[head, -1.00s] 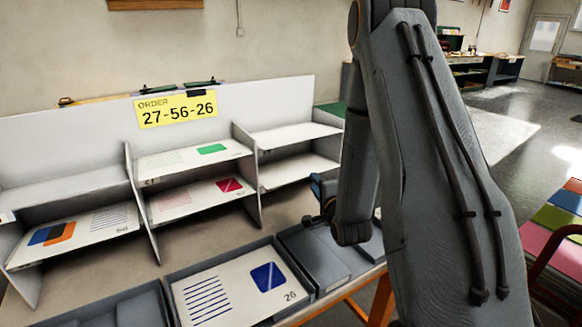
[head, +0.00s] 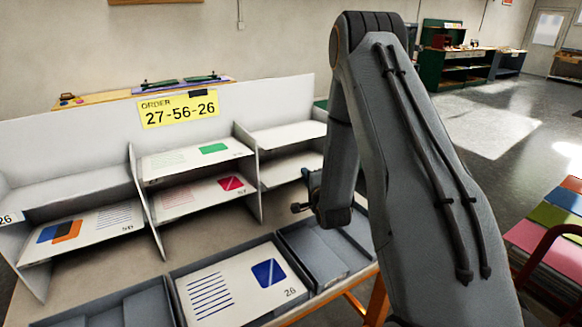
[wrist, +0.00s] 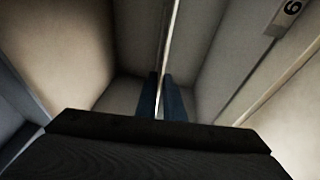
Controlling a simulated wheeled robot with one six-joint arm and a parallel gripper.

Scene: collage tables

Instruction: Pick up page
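A page with a blue square and dark lines, marked 26 (head: 238,290), lies in the middle front tray. The white shelf unit (head: 70,142) holds a page with a green mark (head: 190,160), one with a red mark (head: 200,196) below it, and one with blue and orange marks (head: 85,232) at left. A yellow sign (head: 180,110) reads ORDER 27-56-26. My gripper (head: 300,206) is in front of the right shelf column, above the right tray, with no page visible in it. In the wrist view its blue fingers (wrist: 160,90) are close together, a thin bright edge between them.
The right front tray (head: 320,250) looks empty; the left tray (head: 120,312) is partly cut off. Both right shelves (head: 290,168) look bare. Upright dividers separate the columns. Coloured sheets (head: 550,215) lie on a rack at far right.

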